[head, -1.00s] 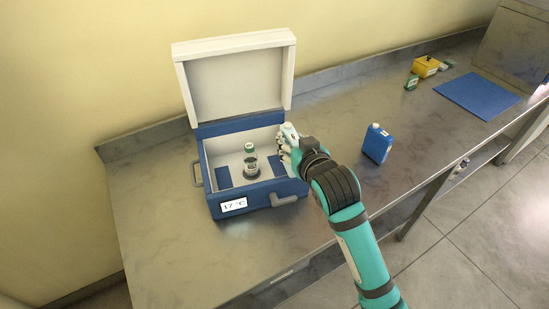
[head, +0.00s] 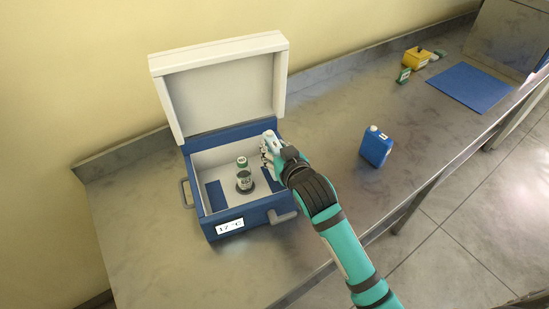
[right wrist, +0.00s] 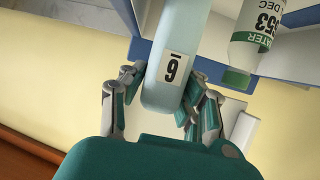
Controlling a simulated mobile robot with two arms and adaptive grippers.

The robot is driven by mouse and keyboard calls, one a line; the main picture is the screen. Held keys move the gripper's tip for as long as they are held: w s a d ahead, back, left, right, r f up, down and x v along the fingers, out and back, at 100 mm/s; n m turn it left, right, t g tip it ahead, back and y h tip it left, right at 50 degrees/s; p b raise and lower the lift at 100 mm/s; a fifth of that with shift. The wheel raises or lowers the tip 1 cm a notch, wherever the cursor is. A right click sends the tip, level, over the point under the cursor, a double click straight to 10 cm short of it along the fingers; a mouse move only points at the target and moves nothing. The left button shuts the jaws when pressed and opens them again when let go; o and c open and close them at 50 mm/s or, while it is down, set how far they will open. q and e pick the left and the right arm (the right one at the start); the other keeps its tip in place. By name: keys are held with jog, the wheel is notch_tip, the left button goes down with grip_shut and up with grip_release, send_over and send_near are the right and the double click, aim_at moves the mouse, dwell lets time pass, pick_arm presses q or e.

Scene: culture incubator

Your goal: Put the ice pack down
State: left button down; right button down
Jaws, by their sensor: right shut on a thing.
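My right gripper (head: 270,152) is shut on a pale blue ice pack (head: 271,139) at the right back part of the open incubator box (head: 245,222). In the right wrist view the ice pack (right wrist: 175,45) stands between the fingers (right wrist: 160,95) with a small white number label facing the camera. The head view does not show clearly whether the pack touches the box. A clear bottle with a green cap (head: 242,162) stands upright in a dark round holder inside the box. Its green cap also shows in the right wrist view (right wrist: 236,78). My left gripper is not in view.
The box's white lid (head: 222,88) stands open at the back. A blue container with a white cap (head: 376,148) stands on the metal bench (head: 140,240) to the right. A blue mat (head: 470,88) and a yellow container (head: 416,58) lie farther right.

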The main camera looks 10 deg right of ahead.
notch_tip(320, 180, down, 3)
jog(key=shift+w+r, duration=0.1)
jog(key=shift+r, duration=0.05)
jog(key=shift+f, duration=0.65)
jog(key=c, duration=1.2)
grip_release()
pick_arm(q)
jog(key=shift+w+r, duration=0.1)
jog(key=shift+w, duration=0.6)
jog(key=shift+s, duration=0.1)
pick_arm(e)
jog(key=shift+r, duration=0.25)
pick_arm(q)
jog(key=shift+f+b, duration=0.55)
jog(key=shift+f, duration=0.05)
pick_arm(e)
jog(key=v, duration=1.2)
